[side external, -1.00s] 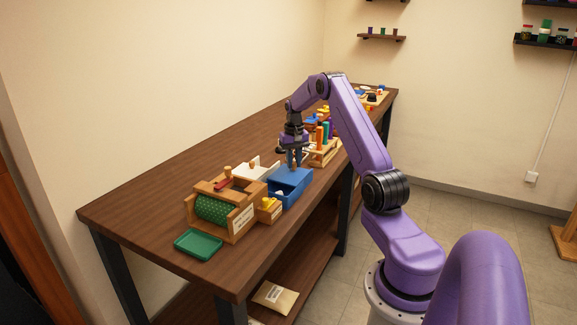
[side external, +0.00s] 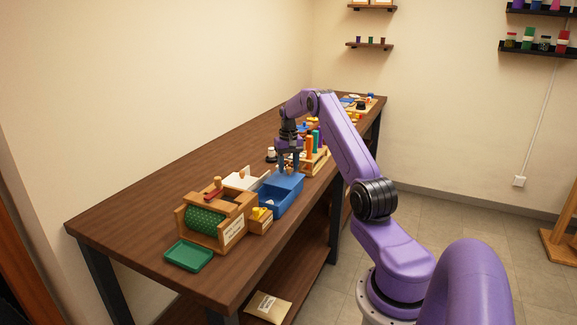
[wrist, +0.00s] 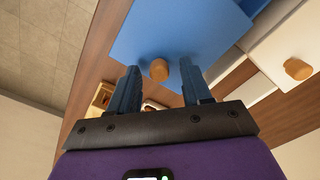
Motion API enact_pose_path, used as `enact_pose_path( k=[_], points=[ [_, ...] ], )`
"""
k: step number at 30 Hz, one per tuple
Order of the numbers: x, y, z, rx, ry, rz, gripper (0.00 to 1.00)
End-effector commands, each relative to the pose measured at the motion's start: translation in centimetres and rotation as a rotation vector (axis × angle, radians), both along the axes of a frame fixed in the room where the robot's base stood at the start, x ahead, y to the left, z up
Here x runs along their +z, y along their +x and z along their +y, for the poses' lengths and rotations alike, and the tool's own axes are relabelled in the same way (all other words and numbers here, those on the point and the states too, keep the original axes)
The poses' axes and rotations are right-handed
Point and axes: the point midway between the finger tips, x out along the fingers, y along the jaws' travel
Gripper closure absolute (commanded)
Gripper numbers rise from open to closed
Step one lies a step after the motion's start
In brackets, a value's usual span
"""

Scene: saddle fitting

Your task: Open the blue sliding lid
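The blue lid (side external: 286,181) lies over the far part of the blue box (side external: 283,203) on the bench. Part of the box's inside appears uncovered at the near end. In the wrist view the lid (wrist: 178,28) is a flat blue panel with a round wooden knob (wrist: 159,70) near its edge. My gripper (side external: 288,168) points down over the far end of the lid. In the wrist view my gripper (wrist: 160,82) is open, one finger on each side of the knob, with gaps visible. In the side view the knob is hidden.
A box with a white lid (side external: 240,181) and wooden knob stands left of the blue box. A wooden holder with a green roller (side external: 204,220) and a green tray (side external: 188,256) are nearer. A rack of coloured pegs (side external: 312,150) stands close behind my gripper.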

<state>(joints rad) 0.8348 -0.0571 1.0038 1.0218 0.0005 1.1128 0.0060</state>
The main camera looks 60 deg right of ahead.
Motion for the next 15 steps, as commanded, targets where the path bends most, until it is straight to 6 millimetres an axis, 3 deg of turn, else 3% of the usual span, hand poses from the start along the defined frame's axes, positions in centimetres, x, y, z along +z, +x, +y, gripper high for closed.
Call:
enact_pose_path(
  k=[8,15],
  points=[
    [1.3,0.0,-0.1,-0.001,-0.001,-0.001,0.51],
    [5.9,0.0,0.0,0.0,-0.003,-0.003,0.51]
  ],
)
